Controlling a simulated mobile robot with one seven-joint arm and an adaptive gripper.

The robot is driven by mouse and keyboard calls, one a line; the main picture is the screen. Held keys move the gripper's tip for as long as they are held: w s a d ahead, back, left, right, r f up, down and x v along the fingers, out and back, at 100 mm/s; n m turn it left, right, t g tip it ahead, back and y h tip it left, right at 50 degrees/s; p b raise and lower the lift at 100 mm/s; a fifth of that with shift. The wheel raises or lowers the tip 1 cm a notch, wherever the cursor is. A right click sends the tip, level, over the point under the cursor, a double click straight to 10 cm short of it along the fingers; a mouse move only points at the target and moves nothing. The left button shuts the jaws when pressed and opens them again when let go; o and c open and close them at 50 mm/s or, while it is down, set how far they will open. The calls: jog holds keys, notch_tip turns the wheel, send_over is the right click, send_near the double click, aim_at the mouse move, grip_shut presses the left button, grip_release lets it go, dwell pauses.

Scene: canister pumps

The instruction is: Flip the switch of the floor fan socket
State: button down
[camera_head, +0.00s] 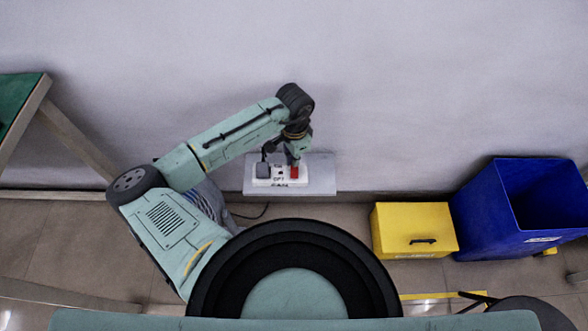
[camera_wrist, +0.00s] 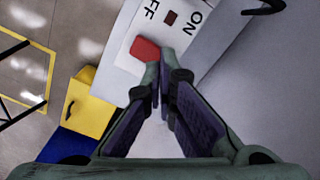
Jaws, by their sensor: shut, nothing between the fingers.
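The white floor fan socket (camera_head: 283,182) sits on a pale grey board (camera_head: 324,176) by the wall, with a dark plug (camera_head: 262,169) at its left end. A red switch (camera_head: 295,173) is at its right part. In the wrist view the red switch (camera_wrist: 145,48) lies on the white socket face (camera_wrist: 122,58), near printed ON and OFF. My gripper (camera_wrist: 160,68) is shut and empty, its fingertips just beside the switch; I cannot tell whether they touch it. In the head view the gripper (camera_head: 295,156) is above the socket's right part, mostly hidden by the wrist.
A yellow box (camera_head: 409,229) and an open blue bin (camera_head: 500,225) stand to the right. A green-topped table (camera_head: 17,100) is at the left. A grey ribbed object (camera_head: 206,200) is partly hidden behind my arm. A dark cable (camera_head: 252,216) lies on the floor.

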jog(key=shift+f+b, duration=0.65)
jog(key=shift+f, duration=0.55)
dwell(0.6)
jog(key=shift+r+p, duration=3.15)
jog(key=shift+r, duration=0.4)
